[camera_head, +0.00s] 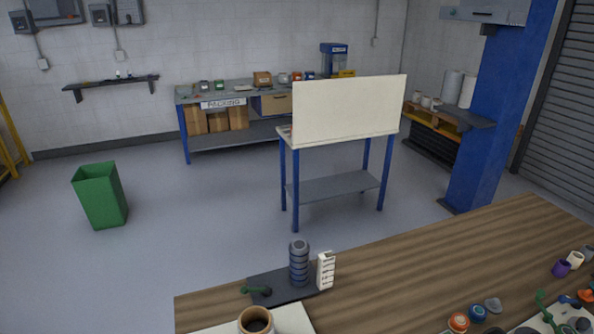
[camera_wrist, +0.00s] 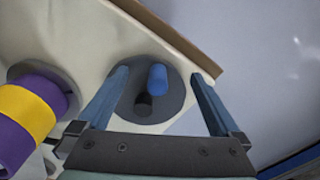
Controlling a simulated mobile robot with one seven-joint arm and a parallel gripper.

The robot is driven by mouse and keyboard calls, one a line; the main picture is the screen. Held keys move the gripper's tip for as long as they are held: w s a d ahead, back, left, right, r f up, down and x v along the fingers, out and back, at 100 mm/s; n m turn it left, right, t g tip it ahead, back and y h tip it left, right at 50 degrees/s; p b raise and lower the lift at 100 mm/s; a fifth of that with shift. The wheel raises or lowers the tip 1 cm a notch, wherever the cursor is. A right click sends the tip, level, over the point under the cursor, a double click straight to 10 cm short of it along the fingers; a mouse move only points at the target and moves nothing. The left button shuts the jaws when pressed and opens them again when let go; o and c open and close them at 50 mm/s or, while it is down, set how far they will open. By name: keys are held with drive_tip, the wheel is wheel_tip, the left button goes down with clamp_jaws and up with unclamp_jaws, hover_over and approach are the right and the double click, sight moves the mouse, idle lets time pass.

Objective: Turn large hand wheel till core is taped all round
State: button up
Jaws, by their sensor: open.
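A dark grey round wheel (camera_wrist: 177,98) lies on a cream panel in the wrist view. A blue knob (camera_wrist: 157,78) and a black stub (camera_wrist: 144,106) stand up from it. My gripper (camera_wrist: 160,74) is open, with one finger on each side of the blue knob and nothing clamped. A thick roll banded purple and yellow (camera_wrist: 28,108) sits at the left on a grey disc (camera_wrist: 58,80). I cannot tell which part of the roll is core and which is tape. My gripper does not show in the head view.
A wooden table (camera_head: 400,270) fills the front of the head view, with a blue-grey ribbed stack (camera_head: 299,262) and a white slotted block (camera_head: 326,270). Small parts crowd its right corner. A white board (camera_head: 348,108) stands on a stand behind. A green bin (camera_head: 100,195) is left; open floor lies between.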

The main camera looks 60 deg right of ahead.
drive_tip(key=shift+r+p, duration=3.6)
drive_tip(key=shift+p, duration=0.15)
drive_tip(key=shift+f, duration=0.1)
drive_tip(key=w+r+t+b, duration=0.1)
drive_tip(key=w+r+t, duration=0.1)
drive_tip(key=w+r, duration=0.35)
drive_tip(key=w+a+r+t+b, duration=0.1)
drive_tip(key=w+r+t+b, duration=0.15)
drive_tip(key=w, duration=0.55)
drive_tip(key=w+r+t+b, duration=0.1)
drive_tip(key=w+r+t, duration=0.1)
drive_tip(key=w+r, duration=0.35)
drive_tip(key=w+r+t+b, duration=0.2)
drive_tip(key=w+r+t, duration=0.2)
drive_tip(key=w+r, duration=0.45)
drive_tip(key=w+r+t+b, duration=0.2)
drive_tip(key=w+r+t, duration=0.25)
drive_tip(key=r, duration=0.75)
wheel_tip(320, 180, up, 19)
drive_tip(key=s+t+b, duration=0.2)
drive_tip(key=t+b, duration=0.1)
drive_tip(key=t, duration=0.3)
drive_tip(key=s+r+n+t+b, duration=0.1)
drive_tip(key=s+r+t, duration=0.5)
drive_tip(key=s+r, duration=0.7)
wheel_tip(320, 180, up, 4)
drive_tip(key=shift+a+b, duration=0.35)
drive_tip(key=shift+b, duration=0.3)
